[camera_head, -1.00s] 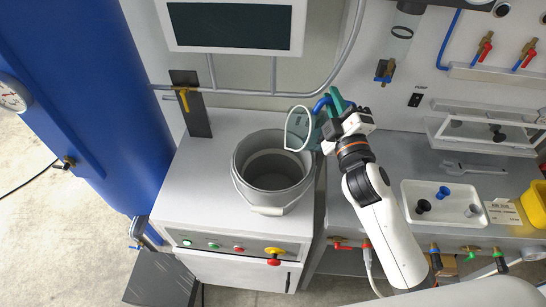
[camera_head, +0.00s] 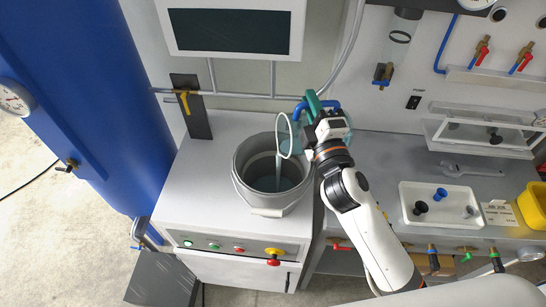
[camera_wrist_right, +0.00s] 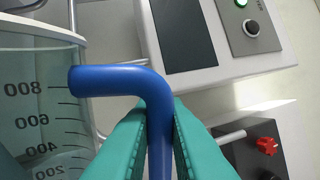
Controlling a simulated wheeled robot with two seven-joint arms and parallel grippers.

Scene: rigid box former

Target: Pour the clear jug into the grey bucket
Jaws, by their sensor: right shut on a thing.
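The clear jug (camera_head: 296,136) is tilted over the right rim of the grey bucket (camera_head: 245,187), its white-rimmed mouth facing left. A pale stream (camera_head: 279,164) falls from it into the bucket, where bluish liquid (camera_head: 270,184) covers the bottom. My right gripper (camera_head: 313,105) is shut on the jug's blue handle, to the right of the bucket. In the right wrist view the teal fingers (camera_wrist_right: 160,122) clasp the blue handle (camera_wrist_right: 120,80). The jug wall (camera_wrist_right: 40,105) there carries marks from 200 to 800. My left gripper is out of view.
The bucket stands on a white cabinet (camera_head: 195,205) with buttons on its front. A blue tank (camera_head: 85,100) stands left. A white tray (camera_head: 435,205) with stoppers and a yellow bin (camera_head: 535,205) are on the right bench. A screen (camera_head: 235,30) hangs behind.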

